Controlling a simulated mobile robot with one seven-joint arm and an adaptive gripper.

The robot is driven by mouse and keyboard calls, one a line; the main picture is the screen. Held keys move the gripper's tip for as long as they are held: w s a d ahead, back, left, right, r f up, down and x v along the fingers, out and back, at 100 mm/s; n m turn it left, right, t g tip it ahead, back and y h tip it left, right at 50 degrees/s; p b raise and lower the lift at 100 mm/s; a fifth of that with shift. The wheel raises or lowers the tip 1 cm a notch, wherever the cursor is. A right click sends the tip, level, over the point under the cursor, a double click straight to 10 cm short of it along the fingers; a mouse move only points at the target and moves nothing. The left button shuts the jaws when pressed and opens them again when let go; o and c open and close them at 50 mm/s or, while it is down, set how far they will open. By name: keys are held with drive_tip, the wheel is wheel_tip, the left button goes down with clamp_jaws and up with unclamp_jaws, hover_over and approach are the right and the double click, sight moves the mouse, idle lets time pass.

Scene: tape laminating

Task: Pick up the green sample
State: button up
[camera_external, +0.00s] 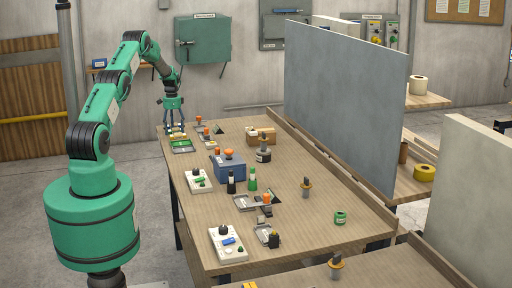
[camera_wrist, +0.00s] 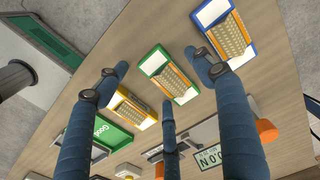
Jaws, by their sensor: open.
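The green sample (camera_wrist: 168,75), a small green-edged card with a white end and an orange-and-tan patterned part, lies on the table in the wrist view. A similar yellow sample (camera_wrist: 132,110) lies to its left and a blue-edged one (camera_wrist: 225,32) to its right. My gripper (camera_wrist: 163,84) has its blue fingers spread and holds nothing. The green sample shows between the fingers, with one fingertip close to its lower edge; I cannot tell if they touch. In the external view, my gripper (camera_external: 174,131) points down over the table's far left end, where the samples are too small to tell apart.
A green tray marked "Good" (camera_wrist: 112,137) lies beside the yellow sample; it also shows in the external view (camera_external: 182,146). A blue box (camera_external: 229,170), bottles and small devices stand farther along the table. A grey panel (camera_external: 345,100) rises along its right side.

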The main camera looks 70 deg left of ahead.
sight(174, 130)
idle(0.5)
drive_tip(key=c, duration=1.3)
drive_tip(key=shift+r, duration=0.1)
drive_tip(key=shift+r, duration=0.85)
drive_tip(key=shift+d+r+p, duration=0.1)
drive_tip(key=shift+r+p, duration=0.25)
drive_tip(key=shift+r, duration=0.6)
drive_tip(key=s+d, duration=0.2)
drive_tip(key=d, duration=0.2)
drive_tip(key=s+d+r, duration=0.1)
drive_tip(key=s+d, duration=0.2)
drive_tip(key=d, duration=0.2)
drive_tip(key=s+d+p, duration=0.1)
drive_tip(key=s+d, duration=0.1)
drive_tip(key=d, duration=0.3)
drive_tip(key=shift+s+r, duration=0.15)
drive_tip(key=shift+s, duration=0.05)
